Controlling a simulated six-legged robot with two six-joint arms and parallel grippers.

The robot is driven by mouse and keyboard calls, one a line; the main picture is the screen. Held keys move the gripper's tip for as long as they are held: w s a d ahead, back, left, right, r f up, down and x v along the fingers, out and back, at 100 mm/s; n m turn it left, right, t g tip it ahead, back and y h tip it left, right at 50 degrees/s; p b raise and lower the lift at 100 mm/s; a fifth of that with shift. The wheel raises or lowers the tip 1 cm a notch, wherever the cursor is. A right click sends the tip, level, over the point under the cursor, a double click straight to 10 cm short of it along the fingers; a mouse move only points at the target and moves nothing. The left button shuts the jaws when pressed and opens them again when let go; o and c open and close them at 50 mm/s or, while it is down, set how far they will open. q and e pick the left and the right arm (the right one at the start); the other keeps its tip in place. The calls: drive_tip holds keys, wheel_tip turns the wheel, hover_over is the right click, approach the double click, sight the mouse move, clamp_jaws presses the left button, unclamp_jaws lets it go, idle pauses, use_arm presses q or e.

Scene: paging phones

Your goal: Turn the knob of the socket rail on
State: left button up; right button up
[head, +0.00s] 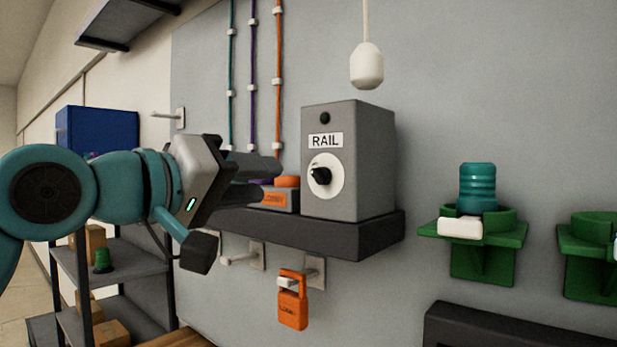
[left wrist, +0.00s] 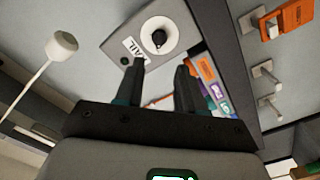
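The grey box labelled RAIL (head: 375,160) stands on a dark shelf on the wall. Its black knob (head: 320,176) sits on a round white dial; which setting it points to I cannot tell. A small dark green lamp (head: 324,118) above the label looks unlit. My left gripper (head: 270,180) is left of the box, its fingers pointing toward it, apart from the knob. In the left wrist view the knob (left wrist: 158,38) shows beyond the two parted fingers (left wrist: 160,68), with nothing between them. My right gripper is in neither view.
An orange-topped block (head: 280,196) sits on the dark shelf (head: 330,235) beside the box, partly behind my gripper. An orange padlock-shaped tag (head: 292,305) hangs below. A white pull (head: 366,68) hangs above right. Green holders (head: 482,258) are at right.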

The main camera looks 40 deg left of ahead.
sight(316, 177)
use_arm(q)
drive_tip(key=w, duration=0.3)
drive_tip(key=w+p, duration=0.1)
drive_tip(key=w, duration=0.3)
drive_tip(key=w+p, duration=0.1)
drive_tip(key=w, duration=0.2)
drive_tip(key=shift+w+d, duration=0.3)
drive_tip(key=shift+d, duration=0.1)
clamp_jaws()
